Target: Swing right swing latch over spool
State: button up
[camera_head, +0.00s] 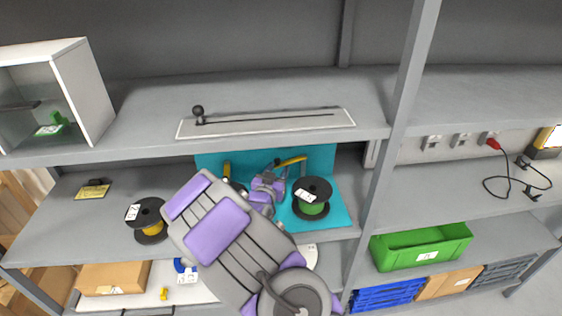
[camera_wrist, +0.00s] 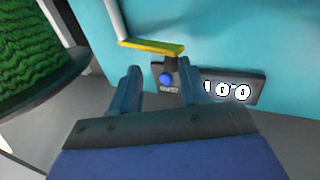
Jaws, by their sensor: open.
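The right spool (camera_head: 311,198), with black flanges and green cable, stands at the right of a teal station (camera_head: 342,193). A yellow latch handle (camera_head: 290,161) is behind and above it, not across its top. My gripper (camera_head: 276,163) is just left of that handle. In the wrist view, my gripper (camera_wrist: 160,82) is open and empty, its fingers spread below a yellow handle (camera_wrist: 152,47) on a grey rod. Green cable on a spool (camera_wrist: 35,45) shows at the left. I cannot tell whether the fingers touch the handle.
A dark counter (camera_wrist: 232,86) with a blue button (camera_wrist: 166,78) is close to the right finger. Another yellow latch (camera_head: 227,170) is at the station's left. A yellow-cable spool (camera_head: 150,220) stands on the shelf left of my arm. An upper shelf (camera_head: 370,115) overhangs the station.

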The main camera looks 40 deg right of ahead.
aim_at(276, 161)
jog(key=x, duration=0.5)
jog(key=shift+w+a+r+b, duration=0.1)
jog(key=shift+w+r+b, duration=0.05)
jog(key=shift+w+b, duration=0.3)
jog(key=shift+a, duration=0.2)
jog(key=shift+a+r, duration=0.2)
jog(key=shift+a, duration=0.55)
jog(key=shift+c, duration=1.2)
jog(key=shift+r, duration=0.1)
jog(key=c, duration=0.3)
jog(key=shift+d, duration=0.3)
grip_shut()
